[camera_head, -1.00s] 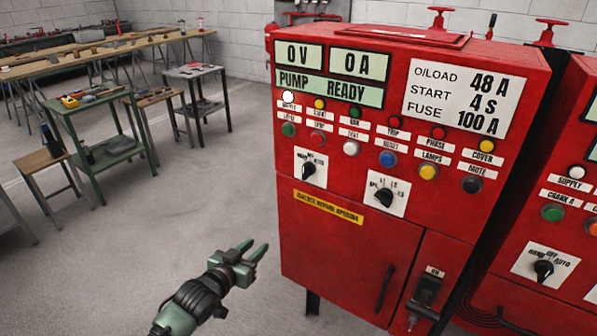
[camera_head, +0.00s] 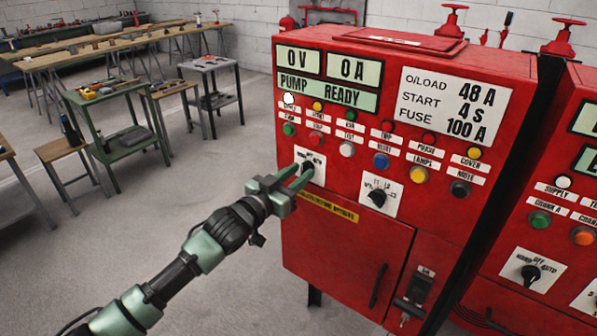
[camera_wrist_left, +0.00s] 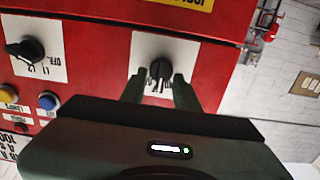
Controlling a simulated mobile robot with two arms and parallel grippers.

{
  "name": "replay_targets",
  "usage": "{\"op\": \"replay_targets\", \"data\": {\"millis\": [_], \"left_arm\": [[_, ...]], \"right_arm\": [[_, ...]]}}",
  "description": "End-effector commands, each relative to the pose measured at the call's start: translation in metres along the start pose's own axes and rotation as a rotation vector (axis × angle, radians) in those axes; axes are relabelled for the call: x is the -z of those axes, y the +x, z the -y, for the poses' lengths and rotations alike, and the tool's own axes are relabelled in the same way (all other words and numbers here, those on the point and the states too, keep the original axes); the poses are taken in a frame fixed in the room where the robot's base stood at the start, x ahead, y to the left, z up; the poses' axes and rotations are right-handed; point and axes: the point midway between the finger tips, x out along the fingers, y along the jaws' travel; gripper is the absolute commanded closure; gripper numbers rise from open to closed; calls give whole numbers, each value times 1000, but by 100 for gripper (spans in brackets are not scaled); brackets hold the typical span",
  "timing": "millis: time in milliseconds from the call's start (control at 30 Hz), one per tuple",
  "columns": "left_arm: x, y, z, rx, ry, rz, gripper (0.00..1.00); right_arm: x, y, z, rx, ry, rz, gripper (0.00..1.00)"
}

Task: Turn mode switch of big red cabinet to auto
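The big red cabinet (camera_head: 340,250) stands in the middle of the head view. Its mode switch (camera_head: 308,166) is a black knob on a white plate at the panel's left, partly covered by my left gripper (camera_head: 303,177). In the left wrist view, upside down, the knob (camera_wrist_left: 160,71) lies between and just past the two green fingertips (camera_wrist_left: 159,88). The left gripper is open at the panel, a gap on each side of the knob. Contact cannot be told. The plate's lettering is too small to read. My right gripper is not in view.
A second black selector (camera_head: 377,197) is to the right of the mode switch, below coloured lamps and buttons. Another red cabinet (camera_head: 515,290) stands at the right. A green work table (camera_head: 115,125) and stools are at the left. The floor between is clear.

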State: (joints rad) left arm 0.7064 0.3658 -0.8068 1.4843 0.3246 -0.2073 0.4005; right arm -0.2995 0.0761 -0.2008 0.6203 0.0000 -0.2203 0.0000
Motion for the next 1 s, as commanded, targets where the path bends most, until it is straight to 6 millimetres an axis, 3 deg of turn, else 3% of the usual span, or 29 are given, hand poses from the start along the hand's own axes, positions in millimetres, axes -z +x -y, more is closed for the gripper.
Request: {"op": "replay_targets", "data": {"millis": [300, 433, 767, 1000], "left_arm": [[0, 3, 0, 0, 0, 1, 69], [-1, 3, 0, 0, 0, 1, 100], [-1, 3, 0, 0, 16, 1, 100], [0, 3, 0, 1, 120, 2, 100]], "right_arm": [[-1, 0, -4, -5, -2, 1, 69], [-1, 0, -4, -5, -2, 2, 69], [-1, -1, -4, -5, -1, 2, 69], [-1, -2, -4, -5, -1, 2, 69]]}}
